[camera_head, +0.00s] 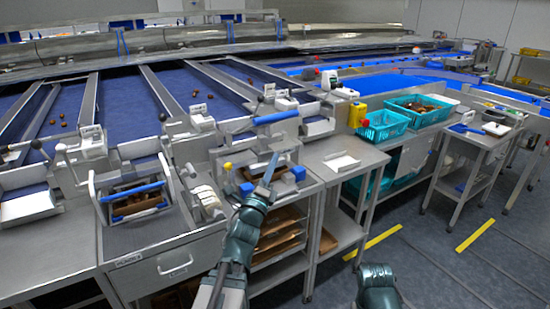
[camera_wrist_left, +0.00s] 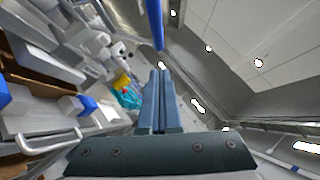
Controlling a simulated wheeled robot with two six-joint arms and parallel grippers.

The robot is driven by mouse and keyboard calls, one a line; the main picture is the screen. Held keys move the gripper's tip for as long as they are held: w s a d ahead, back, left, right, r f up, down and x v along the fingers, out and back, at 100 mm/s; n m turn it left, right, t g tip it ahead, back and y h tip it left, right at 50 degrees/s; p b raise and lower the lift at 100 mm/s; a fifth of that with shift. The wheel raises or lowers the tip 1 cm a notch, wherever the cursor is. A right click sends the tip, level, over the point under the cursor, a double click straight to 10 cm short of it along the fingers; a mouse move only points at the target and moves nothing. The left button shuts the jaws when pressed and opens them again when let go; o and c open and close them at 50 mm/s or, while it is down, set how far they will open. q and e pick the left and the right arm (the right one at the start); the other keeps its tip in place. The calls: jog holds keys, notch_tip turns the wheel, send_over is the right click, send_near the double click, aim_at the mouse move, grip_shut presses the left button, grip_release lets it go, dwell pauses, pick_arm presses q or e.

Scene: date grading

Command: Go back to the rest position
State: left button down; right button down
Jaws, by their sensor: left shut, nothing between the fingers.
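My left gripper (camera_head: 272,160) reaches up from the bottom middle in the head view, over the front of the grey sorting bench. Its fingers are together with nothing between them. In the left wrist view the closed fingers (camera_wrist_left: 158,75) point away from the camera. The gripper appears in front of a small tray station with blue blocks; whether it touches anything there cannot be told. A teal link of my right arm shows at the bottom right of the head view, but its gripper is out of sight.
A blue-handled tray holder (camera_head: 133,186) stands on the bench at left. Teal crates (camera_head: 382,134) stand to the right, beside a yellow container (camera_head: 357,114). A white tray (camera_head: 342,162) lies on the side table. Open floor (camera_head: 420,262) with yellow strips is at lower right.

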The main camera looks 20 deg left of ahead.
pick_arm(q)
jog(key=shift+s+f, duration=0.15)
jog(key=shift+s, duration=0.35)
